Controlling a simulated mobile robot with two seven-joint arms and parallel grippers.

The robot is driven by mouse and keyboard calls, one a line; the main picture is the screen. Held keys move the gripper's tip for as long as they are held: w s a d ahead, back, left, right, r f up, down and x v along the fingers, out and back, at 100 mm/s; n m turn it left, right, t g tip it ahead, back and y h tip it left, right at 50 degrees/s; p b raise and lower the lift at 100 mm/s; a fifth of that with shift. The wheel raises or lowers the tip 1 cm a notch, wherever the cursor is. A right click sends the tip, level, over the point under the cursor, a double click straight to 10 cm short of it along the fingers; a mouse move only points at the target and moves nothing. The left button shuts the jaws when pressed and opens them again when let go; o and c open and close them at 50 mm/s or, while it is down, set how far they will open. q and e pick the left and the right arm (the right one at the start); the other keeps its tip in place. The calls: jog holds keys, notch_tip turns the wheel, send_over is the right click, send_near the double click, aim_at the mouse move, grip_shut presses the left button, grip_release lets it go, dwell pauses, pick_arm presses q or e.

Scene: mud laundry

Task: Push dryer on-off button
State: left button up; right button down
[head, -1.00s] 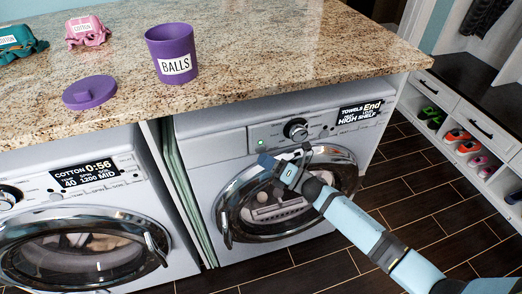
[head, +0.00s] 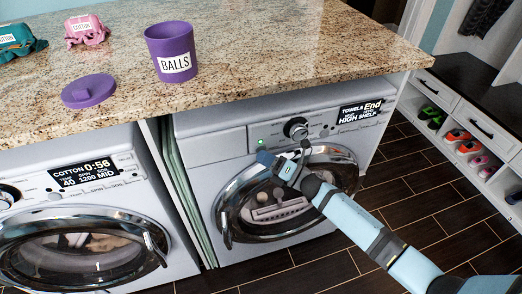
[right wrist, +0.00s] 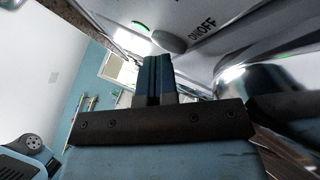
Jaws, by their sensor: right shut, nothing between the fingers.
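The dryer (head: 215,150) is the white machine at the right under the counter, with a round door and a display reading "TOWELS End". A small green light (head: 261,142) is lit on the left of its panel. In the right wrist view, the round grey on-off button (right wrist: 169,41) lies beside the "ON/OFF" lettering, close beyond the fingertips. My right gripper (head: 265,157) is shut and empty, its tips just below the green light; it also shows in the right wrist view (right wrist: 155,65). I cannot tell whether the tips touch the panel. My left gripper is out of view.
A washer (head: 90,203) stands left of the dryer. The dryer's knob (head: 296,129) is right of my gripper. A shoe shelf (head: 465,140) stands at right.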

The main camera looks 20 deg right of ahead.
dwell(0.4)
jog(key=shift+s, duration=0.5)
jog(key=s+p, duration=0.1)
jog(key=s, duration=0.5)
dwell(0.4)
jog(key=shift+d, duration=0.1)
